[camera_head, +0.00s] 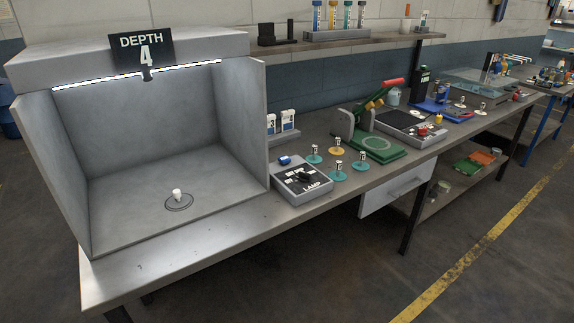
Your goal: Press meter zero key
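No key marked zero can be read in this view, and I cannot tell for sure which device is the meter. A grey box with a dark top panel (399,122) and small red parts sits behind the green press on the bench. A smaller grey control box (301,185) labelled LAMP, with a dark face, a black knob and a blue part on top, stands right of the booth. Neither of my grippers is in view.
A grey viewing booth (60,165) with a DEPTH 4 sign (142,52) fills the bench's left end; a small white piece (177,195) stands inside. Several small capped pieces (338,170) on discs stand between the LAMP box and the green press (372,150).

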